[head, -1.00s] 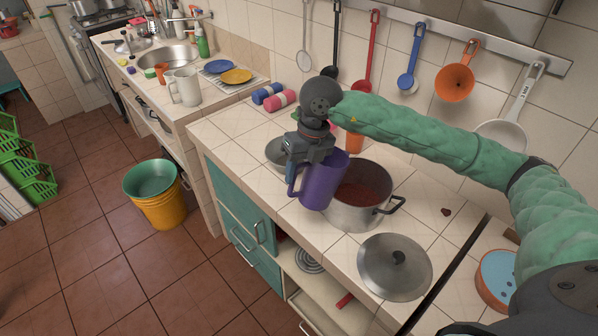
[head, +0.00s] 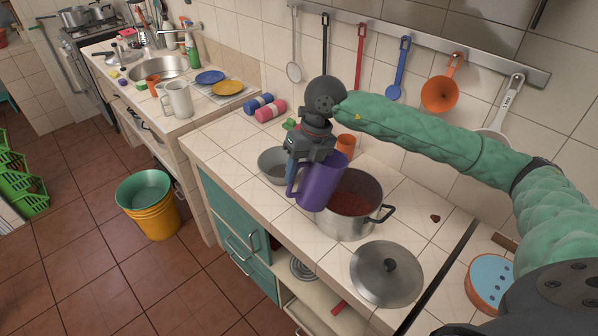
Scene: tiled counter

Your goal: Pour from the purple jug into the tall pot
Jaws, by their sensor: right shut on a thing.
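The purple jug (head: 320,184) is held by my right gripper (head: 304,160), whose arm reaches in from the right. The jug is tilted, with its top leaning right toward the pot, and its handle is on the left. The tall pot (head: 349,228) is a steel pot with dark handles on the tiled counter. Reddish contents (head: 352,203) show inside it. The jug overlaps the pot's left rim in the picture; I cannot tell whether they touch. The gripper's fingers are partly hidden behind the jug. I see no stream of liquid. My left gripper is out of view.
A steel lid (head: 387,274) lies on the counter in front of the pot. A metal bowl (head: 273,166) stands left of the jug and an orange cup (head: 346,144) behind it. Pink (head: 270,110) and blue (head: 260,101) rolls lie farther back. Utensils hang on the wall.

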